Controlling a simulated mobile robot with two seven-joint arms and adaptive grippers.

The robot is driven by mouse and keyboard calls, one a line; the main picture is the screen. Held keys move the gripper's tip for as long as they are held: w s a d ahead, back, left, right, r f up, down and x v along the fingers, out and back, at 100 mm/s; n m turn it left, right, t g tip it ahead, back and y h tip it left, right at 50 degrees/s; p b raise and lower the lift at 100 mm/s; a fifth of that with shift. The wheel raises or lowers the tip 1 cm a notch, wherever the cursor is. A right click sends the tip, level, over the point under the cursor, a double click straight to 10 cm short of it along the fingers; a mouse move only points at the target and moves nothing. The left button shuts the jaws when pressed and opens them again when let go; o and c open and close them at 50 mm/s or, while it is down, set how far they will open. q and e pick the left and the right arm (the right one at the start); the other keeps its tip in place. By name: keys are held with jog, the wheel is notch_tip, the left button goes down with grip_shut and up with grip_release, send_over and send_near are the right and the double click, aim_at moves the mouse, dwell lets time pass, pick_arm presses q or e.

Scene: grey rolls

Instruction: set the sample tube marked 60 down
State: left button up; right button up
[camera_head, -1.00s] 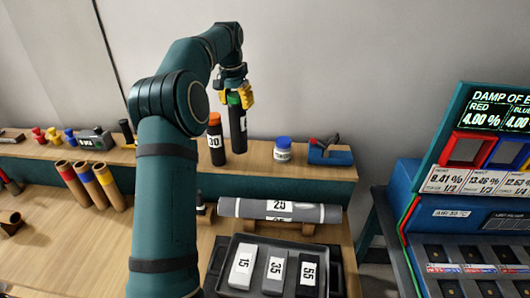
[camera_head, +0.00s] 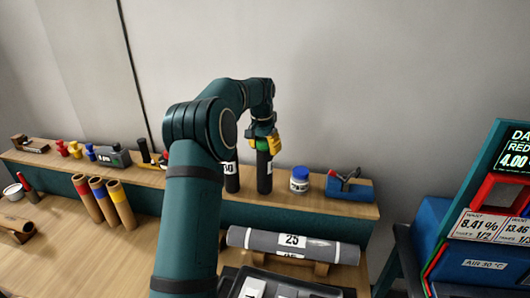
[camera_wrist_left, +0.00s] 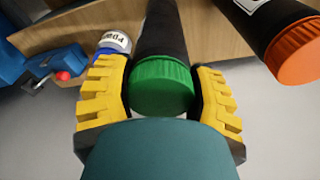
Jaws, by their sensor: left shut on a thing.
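The dark sample tube (camera_head: 264,174) with a green cap is upright between the fingers of my left gripper (camera_head: 264,145), at the raised back shelf. In the left wrist view the green cap (camera_wrist_left: 162,86) sits between both yellow fingers of the left gripper (camera_wrist_left: 160,92), which is shut on it. The tube's lower end is at the shelf top; I cannot tell whether it touches. No number shows on this tube in these views. My right gripper is not in view.
Another dark tube (camera_head: 232,178) stands just left, its orange cap (camera_wrist_left: 296,50) clear in the wrist view. A white jar with blue lid (camera_head: 299,180) and a blue tape holder (camera_head: 348,187) stand right. A grey roll (camera_head: 292,245) lies in front, below the shelf.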

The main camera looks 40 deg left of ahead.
pick_arm(q)
jog(key=shift+f, duration=0.75)
jog(key=o, duration=1.3)
jog(key=shift+f, duration=0.15)
jog(key=r, duration=0.4)
jog(key=s+r, duration=0.1)
jog(key=r, duration=0.3)
jog(key=r+p, duration=0.1)
jog(key=r, duration=0.3)
jog(key=shift+s+r, duration=0.15)
jog(key=shift+s, duration=0.05)
